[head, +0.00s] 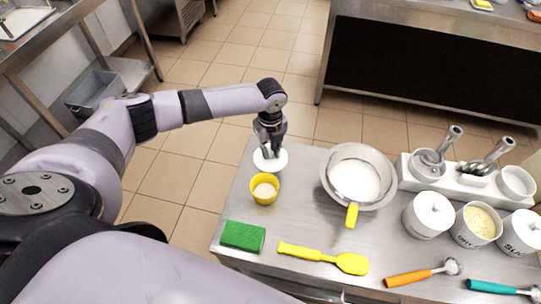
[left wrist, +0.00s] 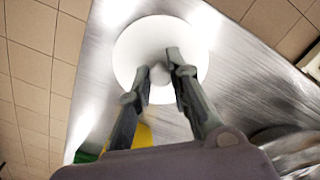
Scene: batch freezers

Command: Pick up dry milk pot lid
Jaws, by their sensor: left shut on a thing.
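A round white lid (head: 270,160) with a small knob is at the far left corner of the steel table; it also shows in the left wrist view (left wrist: 135,45). My left gripper (head: 269,145) is above it with its fingers pointing down. In the left wrist view its fingers (left wrist: 166,72) are shut on the lid's knob. I cannot tell whether the lid touches the table. An open white pot (head: 461,237) of pale yellow powder stands at the right, its label partly readable. My right gripper is not in view.
On the table (head: 310,223) are a yellow cup (head: 256,190), a green sponge (head: 243,236), a yellow spatula (head: 325,258) and a steel bowl (head: 328,185). Two lidded white pots (head: 428,220) flank the open one. Orange (head: 410,277) and teal (head: 492,287) scoops lie in front.

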